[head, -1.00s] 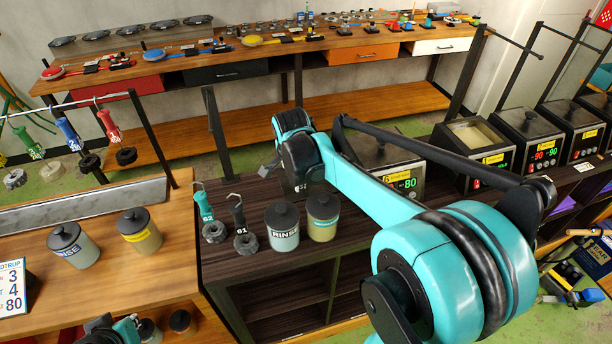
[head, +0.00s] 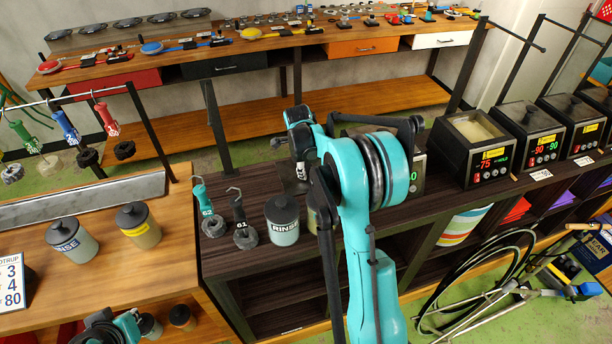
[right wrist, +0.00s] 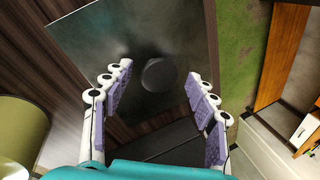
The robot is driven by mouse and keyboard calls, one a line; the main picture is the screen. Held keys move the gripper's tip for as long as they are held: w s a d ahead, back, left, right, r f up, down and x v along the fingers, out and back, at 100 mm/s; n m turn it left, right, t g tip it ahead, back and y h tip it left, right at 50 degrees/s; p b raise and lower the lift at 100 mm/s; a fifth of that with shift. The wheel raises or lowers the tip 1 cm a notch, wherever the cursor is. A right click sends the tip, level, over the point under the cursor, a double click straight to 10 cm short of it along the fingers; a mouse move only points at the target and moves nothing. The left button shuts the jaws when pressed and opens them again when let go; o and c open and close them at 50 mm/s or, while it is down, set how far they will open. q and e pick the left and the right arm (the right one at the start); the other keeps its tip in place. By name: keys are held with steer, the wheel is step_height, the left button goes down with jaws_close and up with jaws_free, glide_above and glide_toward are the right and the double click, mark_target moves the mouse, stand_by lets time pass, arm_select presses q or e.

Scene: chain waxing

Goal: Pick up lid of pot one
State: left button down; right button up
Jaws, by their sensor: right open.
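Part of a heated pot (head: 416,172) with a lit display shows behind the arm. My left gripper (head: 108,330) is at the bottom left edge, partly cut off; its fingers are unclear.
A rinse jar (head: 283,222) and two hooked tools, 62 (head: 207,210) and 61 (head: 241,218), stand on the dark bench left of my right arm. An olive jar (right wrist: 20,130) is close by in the wrist view. More heated pots (head: 475,150) line the right.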

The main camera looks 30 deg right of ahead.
steer(key=shift+w+d+f, duration=0.15)
steer(key=shift+f, duration=0.4)
steer(key=shift+r, duration=0.1)
jaws_close()
